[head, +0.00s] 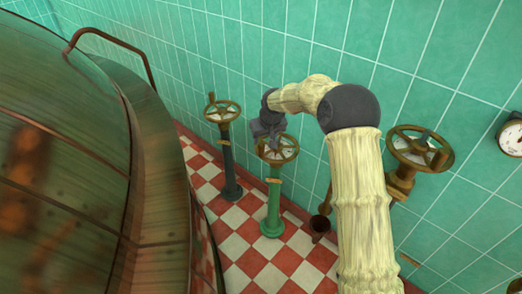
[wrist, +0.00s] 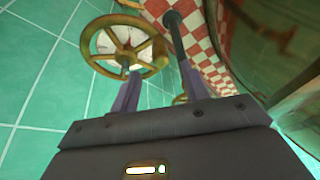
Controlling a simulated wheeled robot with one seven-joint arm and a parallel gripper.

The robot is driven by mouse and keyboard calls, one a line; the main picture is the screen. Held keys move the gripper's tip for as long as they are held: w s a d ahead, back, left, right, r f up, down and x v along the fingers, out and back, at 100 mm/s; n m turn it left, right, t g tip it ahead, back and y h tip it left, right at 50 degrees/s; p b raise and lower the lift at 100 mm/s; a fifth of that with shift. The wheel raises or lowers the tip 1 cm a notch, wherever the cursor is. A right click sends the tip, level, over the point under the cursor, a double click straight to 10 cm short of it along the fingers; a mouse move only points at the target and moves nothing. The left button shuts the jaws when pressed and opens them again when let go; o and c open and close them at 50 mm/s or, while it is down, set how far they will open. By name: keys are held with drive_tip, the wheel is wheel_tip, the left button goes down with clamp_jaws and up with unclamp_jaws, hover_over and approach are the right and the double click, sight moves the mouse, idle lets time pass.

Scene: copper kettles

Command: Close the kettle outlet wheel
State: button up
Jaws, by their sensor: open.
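The large copper kettle (head: 70,170) fills the left of the head view. A brass handwheel (head: 278,149) tops a green floor post (head: 273,205). My gripper (head: 274,138) is over this wheel in the head view and partly covers it. In the wrist view my gripper (wrist: 159,70) is open with nothing held. A brass handwheel with a pale dial behind it (wrist: 123,45) is just ahead, its lower rim overlapped by the left finger. Whether a finger touches it I cannot tell. No label shows which wheel is the outlet.
A second handwheel (head: 222,111) stands on a dark post (head: 228,165) to the left. A larger wheel (head: 420,148) is on the tiled wall at right, near a gauge (head: 511,138).

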sight(262, 145)
drive_tip(key=b+x, duration=0.1)
drive_tip(key=x, duration=0.8)
clamp_jaws()
